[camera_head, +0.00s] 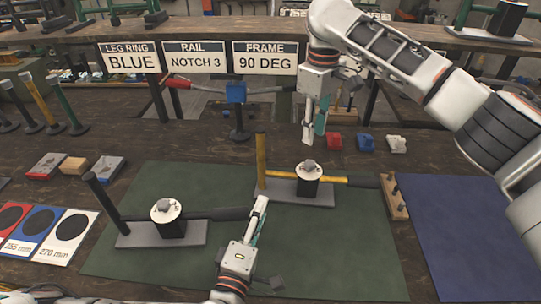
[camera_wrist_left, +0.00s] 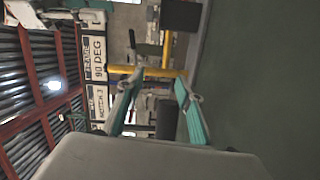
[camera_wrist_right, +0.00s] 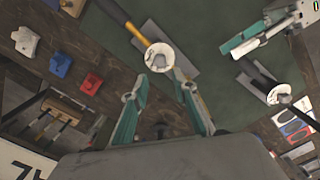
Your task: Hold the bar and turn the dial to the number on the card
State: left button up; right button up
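Two fixtures with white round dials and grey knobs stand on the green mat. The nearer dial (camera_head: 166,208) has a black bar (camera_head: 103,197) leaning up and a dark flat arm. The farther dial (camera_head: 308,169) has an upright yellow bar (camera_head: 262,160) and a yellow-and-black arm. My left gripper (camera_head: 262,207) is open and empty, between the two fixtures. My right gripper (camera_head: 313,138) is open and empty above and behind the farther dial, which shows just past its fingertips in the right wrist view (camera_wrist_right: 160,57). Hanging cards read LEG RING BLUE (camera_head: 130,58), RAIL NOTCH 3 (camera_head: 195,58) and FRAME 90 DEG (camera_head: 265,58).
Red (camera_head: 334,141), blue (camera_head: 366,143) and white (camera_head: 396,144) blocks sit behind the mat. A wooden pin rack (camera_head: 395,198) stands at its right edge, beside a blue mat (camera_head: 465,235). Size cards (camera_head: 68,236) lie at left. A blue-topped stand (camera_head: 236,92) is at back.

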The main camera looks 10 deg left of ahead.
pick_arm(q)
jog(key=w+d+r+m+g+h, duration=0.1)
jog(key=w+d+r, duration=0.1)
jog(key=d, duration=0.3)
jog(key=w+d+r, duration=0.2)
jog(key=d, duration=0.3)
jog(key=m+g+y, duration=0.5)
jog(key=m+y, duration=0.3)
jog(key=y, duration=0.2)
send_near(262, 149)
jog(key=x, duration=0.4)
jog(key=shift+x, duration=3.75)
jog(key=shift+d, duration=0.1)
